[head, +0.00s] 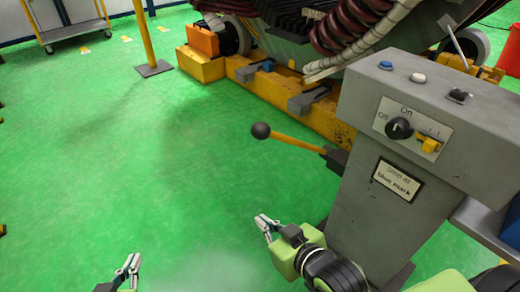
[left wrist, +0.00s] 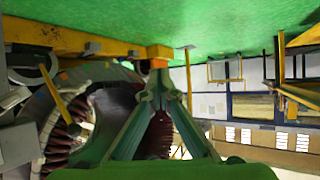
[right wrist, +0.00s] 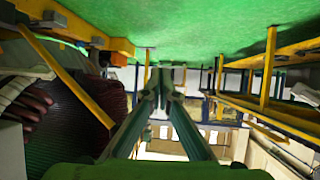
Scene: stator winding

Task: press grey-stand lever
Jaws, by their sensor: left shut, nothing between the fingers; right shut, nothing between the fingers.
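The grey stand (head: 345,200) stands at the right of the head view. Its lever (head: 297,142) is a yellow rod with a black ball knob (head: 260,130), sticking out to the left from the stand's side. My right gripper (head: 266,223) is below the lever, just left of the stand's column, apart from the knob. It is shut and empty, as the right wrist view (right wrist: 165,85) also shows. My left gripper (head: 130,266) is low at the bottom edge, well left of the stand. It is shut and empty, also in the left wrist view (left wrist: 159,85).
A large machine on a yellow base (head: 290,100) stands behind. A yellow post (head: 145,35) and a cart (head: 75,30) are at the back left. The green floor between is clear.

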